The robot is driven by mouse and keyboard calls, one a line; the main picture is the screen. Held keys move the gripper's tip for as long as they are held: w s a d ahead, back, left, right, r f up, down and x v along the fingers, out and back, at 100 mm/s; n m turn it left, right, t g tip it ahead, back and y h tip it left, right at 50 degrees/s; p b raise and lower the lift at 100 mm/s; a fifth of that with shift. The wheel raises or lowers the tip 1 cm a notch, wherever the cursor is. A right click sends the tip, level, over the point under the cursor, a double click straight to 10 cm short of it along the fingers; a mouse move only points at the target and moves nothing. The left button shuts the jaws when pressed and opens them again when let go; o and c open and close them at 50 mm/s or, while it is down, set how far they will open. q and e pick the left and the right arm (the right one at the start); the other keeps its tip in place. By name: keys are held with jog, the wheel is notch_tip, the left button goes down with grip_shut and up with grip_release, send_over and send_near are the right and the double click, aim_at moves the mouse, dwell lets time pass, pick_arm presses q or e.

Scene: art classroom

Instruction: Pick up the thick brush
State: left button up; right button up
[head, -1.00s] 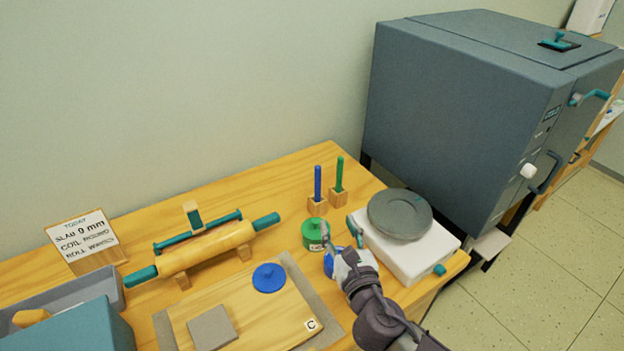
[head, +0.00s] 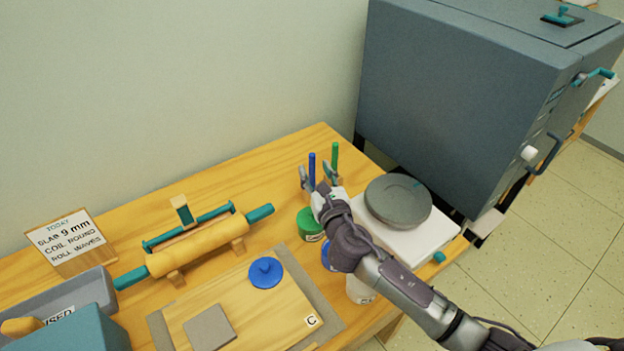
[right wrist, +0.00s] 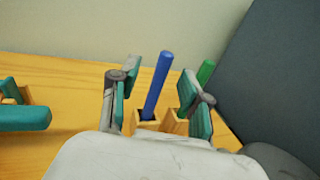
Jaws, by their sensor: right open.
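Two brush-like upright rods stand in small wooden blocks near the back edge of the table. The blue one (head: 312,163) also shows in the right wrist view (right wrist: 158,85). The green one (head: 335,153) stands just right of it and shows in the right wrist view (right wrist: 205,72). The blue one looks thicker in the wrist view, but it may just be nearer. My right gripper (head: 316,177) is open, its fingers on either side of the blue handle with gaps visible. The blocks are partly hidden by the gripper. My left gripper is not in view.
A green-lidded jar (head: 310,222) stands close below the right gripper. A white scale with a grey disc (head: 398,202) is to the right. A rolling pin on a stand (head: 198,245) and a board (head: 290,315) lie left. A large kiln (head: 470,100) stands behind right.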

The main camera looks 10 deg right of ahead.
aim_at(313, 160)
jog(key=w, duration=0.5)
jog(key=shift+r, duration=0.15)
jog(key=shift+d, duration=0.1)
grip_shut()
